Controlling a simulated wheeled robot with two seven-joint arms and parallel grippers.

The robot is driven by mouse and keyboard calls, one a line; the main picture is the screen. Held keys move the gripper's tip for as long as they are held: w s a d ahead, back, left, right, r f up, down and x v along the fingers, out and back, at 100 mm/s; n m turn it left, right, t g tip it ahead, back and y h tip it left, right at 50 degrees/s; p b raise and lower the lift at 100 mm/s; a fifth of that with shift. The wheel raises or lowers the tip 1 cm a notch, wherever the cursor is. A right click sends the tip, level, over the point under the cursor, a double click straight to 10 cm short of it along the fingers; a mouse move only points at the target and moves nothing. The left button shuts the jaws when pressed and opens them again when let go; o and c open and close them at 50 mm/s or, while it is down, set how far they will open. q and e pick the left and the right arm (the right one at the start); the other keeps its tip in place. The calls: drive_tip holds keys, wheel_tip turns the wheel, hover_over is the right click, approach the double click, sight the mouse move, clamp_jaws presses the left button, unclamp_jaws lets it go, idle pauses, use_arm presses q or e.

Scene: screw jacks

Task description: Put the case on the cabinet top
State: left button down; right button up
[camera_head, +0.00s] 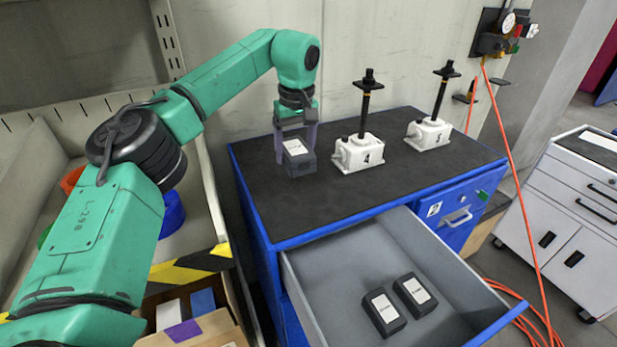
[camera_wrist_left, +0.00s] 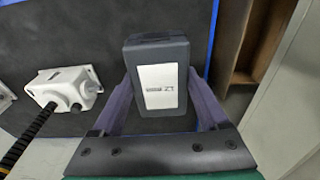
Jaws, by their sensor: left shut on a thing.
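The case is a small dark grey box with a white label (camera_head: 299,160); it also shows large in the left wrist view (camera_wrist_left: 158,80). My left gripper (camera_head: 296,148) is shut on the case, with one purple finger on each side of it. The case is upright at the left part of the dark cabinet top (camera_head: 230,0). I cannot tell whether its base touches the surface. My right gripper is not in view.
White screw jacks 4 (camera_head: 358,154) and 3 (camera_head: 428,134) stand right of the case. The open drawer (camera_head: 350,250) holds two similar cases (camera_head: 384,312). An orange hose (camera_head: 515,190) hangs at right.

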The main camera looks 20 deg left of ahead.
use_arm(q)
drive_tip(key=f, duration=0.3)
drive_tip(key=w+f+p, duration=0.1)
drive_tip(key=f, duration=0.1)
drive_tip(key=a+f, duration=0.1)
drive_tip(key=f, duration=0.2)
drive_tip(key=shift+w+a+f+p, duration=0.1)
drive_tip(key=shift+w+f+p, duration=0.2)
drive_tip(key=shift+f+p, duration=0.1)
drive_tip(key=shift+s+d+f+p, duration=0.15)
drive_tip(key=shift+f+p, duration=0.1)
drive_tip(key=shift+f, duration=0.35)
drive_tip(key=shift+s+d+f+p, duration=0.1)
drive_tip(key=shift+d+f+p, duration=0.1)
drive_tip(key=shift+f, duration=0.4)
drive_tip(key=shift+a+f, duration=0.15)
drive_tip(key=shift+f, duration=0.15)
drive_tip(key=shift+c, duration=0.3)
unclamp_jaws()
drive_tip(key=shift+o, duration=0.3)
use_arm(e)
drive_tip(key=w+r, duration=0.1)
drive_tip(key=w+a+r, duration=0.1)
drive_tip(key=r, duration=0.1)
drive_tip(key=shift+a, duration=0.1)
